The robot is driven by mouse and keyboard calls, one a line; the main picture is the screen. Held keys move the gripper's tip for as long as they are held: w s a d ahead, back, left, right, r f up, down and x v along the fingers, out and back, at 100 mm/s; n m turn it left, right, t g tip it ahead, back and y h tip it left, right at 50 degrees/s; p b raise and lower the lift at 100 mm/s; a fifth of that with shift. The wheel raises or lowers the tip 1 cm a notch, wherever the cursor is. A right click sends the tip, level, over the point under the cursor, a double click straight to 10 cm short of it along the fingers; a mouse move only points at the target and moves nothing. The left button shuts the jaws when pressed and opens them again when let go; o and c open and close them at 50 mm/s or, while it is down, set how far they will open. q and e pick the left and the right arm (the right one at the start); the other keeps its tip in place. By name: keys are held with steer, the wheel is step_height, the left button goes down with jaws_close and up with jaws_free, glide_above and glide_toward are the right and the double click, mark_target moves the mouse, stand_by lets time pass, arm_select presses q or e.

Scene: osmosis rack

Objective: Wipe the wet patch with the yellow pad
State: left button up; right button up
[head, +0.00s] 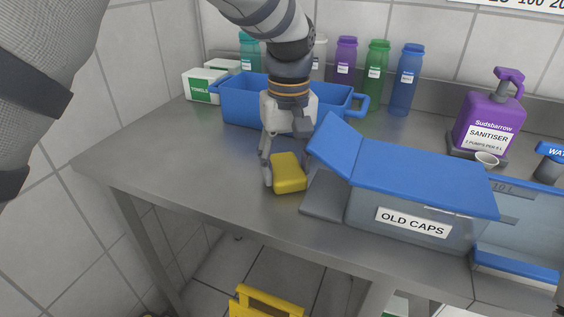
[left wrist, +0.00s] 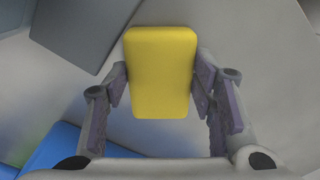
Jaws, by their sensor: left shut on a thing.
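The yellow pad (head: 289,174) is between the fingers of my left gripper (head: 284,158), low at the metal table near its front edge. In the left wrist view the pad (left wrist: 160,72) sits between the two fingers of my left gripper (left wrist: 160,90), which is shut on its sides. I cannot tell whether the pad touches the table. The wet patch cannot be made out on the grey table top (head: 175,165). My right gripper is not in view.
Just right of the pad is a grey flat plate (head: 325,197) beside the lidded OLD CAPS box (head: 415,225). A blue bin (head: 240,105) stands behind my gripper. Bottles (head: 376,68) and a purple sanitiser pump (head: 490,120) stand further back. The table's left side is clear.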

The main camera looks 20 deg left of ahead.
mark_target(243, 169)
arm_select(q)
steer(key=shift+w+a+r, duration=0.1)
steer(key=shift+a, duration=0.6)
steer(key=shift+w+a+f, duration=0.1)
steer(key=shift+w+a, duration=0.05)
steer(key=shift+a, duration=1.85)
steer(key=shift+w+a+f, duration=0.1)
steer(key=shift+a, duration=1.85)
steer(key=shift+w+a+r, duration=0.1)
steer(key=shift+w+a, duration=0.1)
steer(key=shift+a, duration=1.7)
step_height(243, 169, up, 6)
steer(key=shift+d+r, duration=0.1)
steer(key=shift+r, duration=0.05)
step_height(243, 169, up, 3)
steer(key=shift+f, duration=0.1)
